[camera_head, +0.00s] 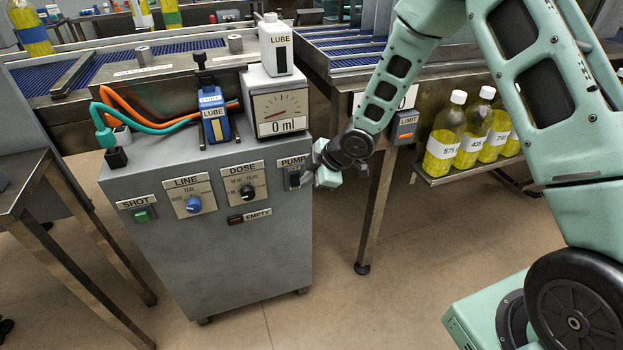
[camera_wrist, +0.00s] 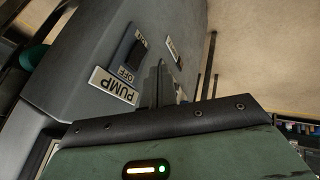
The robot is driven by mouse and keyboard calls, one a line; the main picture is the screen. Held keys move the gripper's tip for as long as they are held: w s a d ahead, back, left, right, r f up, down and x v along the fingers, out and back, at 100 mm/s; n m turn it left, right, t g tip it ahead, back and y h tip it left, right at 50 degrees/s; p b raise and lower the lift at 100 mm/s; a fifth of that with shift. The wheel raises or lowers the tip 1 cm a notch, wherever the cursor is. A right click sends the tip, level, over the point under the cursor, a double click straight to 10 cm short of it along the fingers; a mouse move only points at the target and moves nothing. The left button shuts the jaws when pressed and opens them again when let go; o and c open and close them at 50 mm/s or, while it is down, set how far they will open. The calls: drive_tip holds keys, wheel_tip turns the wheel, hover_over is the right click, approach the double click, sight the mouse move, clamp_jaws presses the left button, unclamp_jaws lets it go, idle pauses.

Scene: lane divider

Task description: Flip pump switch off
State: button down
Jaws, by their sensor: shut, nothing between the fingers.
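In the wrist view the switch (camera_wrist: 134,52) sits between OFF and ON markings, with the PUMP label (camera_wrist: 114,85) on the OFF side. My shut fingers (camera_wrist: 160,72) point at the cabinet face beside the switch. I cannot tell whether they touch it or which way the rocker is tipped.
The cabinet (camera_head: 245,270) also carries a SHOT button (camera_head: 142,215), LINE knob (camera_head: 193,204), DOSE knob (camera_head: 247,192) and EMPTY lamp (camera_head: 236,220). A gauge (camera_head: 281,112) reading 0 ml stands on top. A table leg (camera_head: 377,205) and bottle shelf (camera_head: 470,166) are to the right.

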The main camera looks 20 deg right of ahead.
drive_tip(key=w+r+p+v, duration=0.1)
drive_tip(key=p+v, duration=0.1)
drive_tip(key=v, duration=0.8)
drive_tip(key=shift+w+p, duration=0.3)
drive_tip(key=shift+p, duration=0.05)
drive_tip(key=shift+a+f, duration=0.1)
drive_tip(key=s+a+r+m+g+h+p, duration=0.2)
drive_tip(key=s+a+r+m+h, duration=0.4)
drive_tip(key=s+r, duration=0.55)
drive_tip(key=s+a+r+m+g, duration=0.1)
drive_tip(key=s+a, duration=0.1)
drive_tip(key=s, duration=0.8)
drive_tip(key=s+a+r+m+g+y+p, duration=0.1)
drive_tip(key=s+a+r+g, duration=0.1)
drive_tip(key=s, duration=0.8)
drive_tip(key=shift+r+m+y, duration=0.3)
drive_tip(key=shift+m, duration=0.1)
drive_tip(key=shift+s, duration=0.1)
